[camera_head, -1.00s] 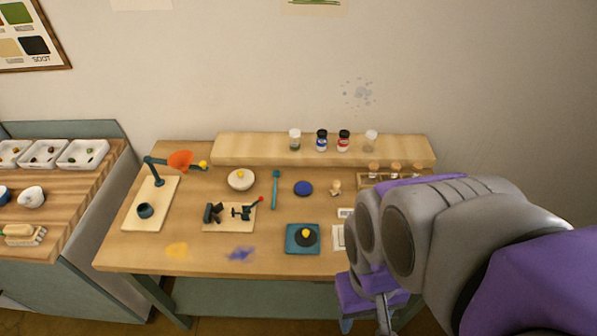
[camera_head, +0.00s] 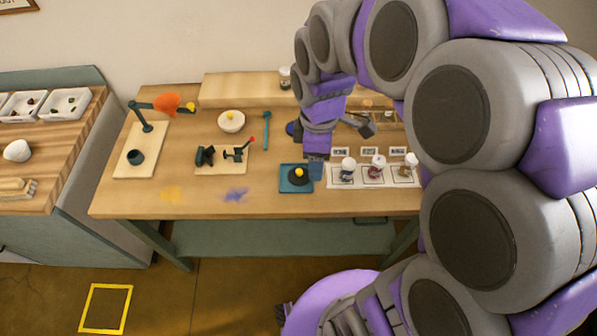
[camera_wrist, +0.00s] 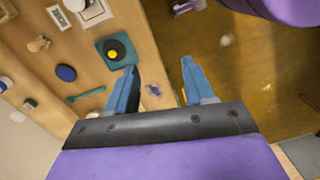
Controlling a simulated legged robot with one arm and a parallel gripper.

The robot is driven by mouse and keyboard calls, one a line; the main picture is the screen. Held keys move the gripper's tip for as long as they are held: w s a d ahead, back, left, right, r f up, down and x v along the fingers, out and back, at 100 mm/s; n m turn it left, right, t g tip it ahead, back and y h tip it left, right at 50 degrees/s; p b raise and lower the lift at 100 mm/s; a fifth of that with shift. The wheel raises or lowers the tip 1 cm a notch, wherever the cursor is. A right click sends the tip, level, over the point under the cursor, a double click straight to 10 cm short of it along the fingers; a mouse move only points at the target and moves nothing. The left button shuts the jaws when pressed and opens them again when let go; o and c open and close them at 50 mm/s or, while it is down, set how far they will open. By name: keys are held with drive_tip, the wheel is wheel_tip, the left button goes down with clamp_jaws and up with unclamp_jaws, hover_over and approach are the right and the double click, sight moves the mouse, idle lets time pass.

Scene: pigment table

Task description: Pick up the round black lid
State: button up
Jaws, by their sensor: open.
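The round black lid (camera_head: 296,177) with a yellow knob lies on a square teal pad (camera_head: 285,186) near the table's front edge. In the wrist view the lid (camera_wrist: 116,57) shows up and left of my fingertips, on the teal pad (camera_wrist: 103,43). My gripper (camera_head: 316,166) hangs over the table, overlapping the pad's right side in the head view. In the wrist view my gripper (camera_wrist: 158,70) has its two blue fingers apart with nothing between them. The lid is outside the fingers. How high they are above the table is unclear.
Right of the pad, a white card (camera_head: 345,180) holds several small jars.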

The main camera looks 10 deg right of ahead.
sight(299, 171)
drive_tip(key=w+f+n, duration=0.4)
drive_tip(key=w+n, duration=0.1)
drive_tip(key=w, duration=0.2)
drive_tip(key=w+f+n, duration=0.4)
drive_tip(key=w+n, duration=0.1)
drive_tip(key=w, duration=0.3)
drive_tip(key=shift+t, duration=0.4)
drive_tip(key=f+b, duration=0.1)
drive_tip(key=f, duration=0.5)
drive_tip(key=f+b, duration=0.2)
drive_tip(key=f, duration=0.3)
drive_tip(key=f+b, duration=0.2)
drive_tip(key=f, duration=0.4)
drive_tip(key=shift+a+f, duration=0.3)
drive_tip(key=shift+a, duration=0.05)
drive_tip(key=shift+r, duration=0.1)
clamp_jaws()
